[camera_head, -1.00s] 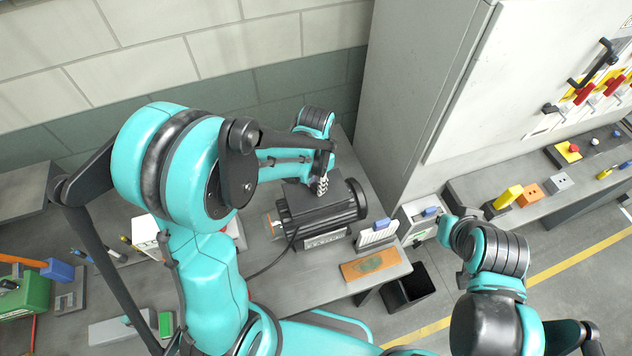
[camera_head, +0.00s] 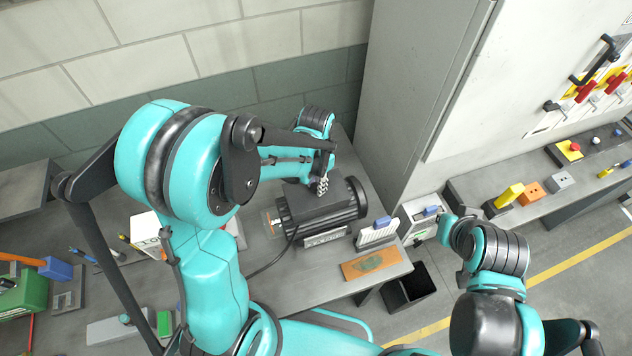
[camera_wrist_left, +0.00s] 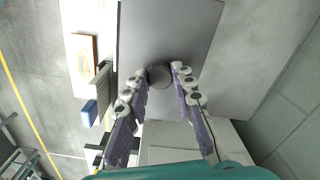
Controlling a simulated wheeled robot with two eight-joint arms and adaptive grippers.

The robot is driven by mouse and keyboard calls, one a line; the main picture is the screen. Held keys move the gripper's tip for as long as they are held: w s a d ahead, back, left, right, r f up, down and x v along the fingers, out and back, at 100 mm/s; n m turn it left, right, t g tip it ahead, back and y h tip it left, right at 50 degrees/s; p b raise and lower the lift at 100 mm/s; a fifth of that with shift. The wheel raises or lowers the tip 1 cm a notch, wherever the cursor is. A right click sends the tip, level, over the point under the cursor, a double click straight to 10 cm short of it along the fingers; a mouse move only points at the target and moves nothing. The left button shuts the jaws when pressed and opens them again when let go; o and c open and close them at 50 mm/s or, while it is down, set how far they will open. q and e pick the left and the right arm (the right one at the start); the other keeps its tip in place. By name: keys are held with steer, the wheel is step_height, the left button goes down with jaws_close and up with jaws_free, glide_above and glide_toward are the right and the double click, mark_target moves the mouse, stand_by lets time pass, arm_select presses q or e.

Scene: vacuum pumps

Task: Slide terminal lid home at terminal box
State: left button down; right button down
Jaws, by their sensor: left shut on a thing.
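The dark motor-pump unit (camera_head: 335,208) lies on the grey workbench, with a finned body at its right. The flat dark grey lid (camera_wrist_left: 165,30) is on top of its terminal box. A small round knob (camera_wrist_left: 160,77) stands up from the lid. My left gripper (camera_head: 322,188) comes down over the lid from above. In the left wrist view its fingers (camera_wrist_left: 160,80) are on either side of the knob and shut on it. The head view does not show whether the lid is fully seated. My right arm is bent at the right, and its fingers do not show.
A white slotted rack (camera_head: 377,234) and an orange-brown board (camera_head: 376,264) lie at the bench's front right. A black bin (camera_head: 408,288) stands on the floor below. A tall grey cabinet (camera_head: 415,90) rises behind, close to the bench's right side.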

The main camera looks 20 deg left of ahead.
arm_select(q)
steer(key=shift+w+f, duration=0.1)
steer(key=shift+f, duration=0.05)
steer(key=shift+f, duration=0.1)
stand_by(0.6)
steer(key=c, duration=1.2)
jaws_free()
step_height(320, 180, up, 12)
steer(key=shift+f, duration=0.1)
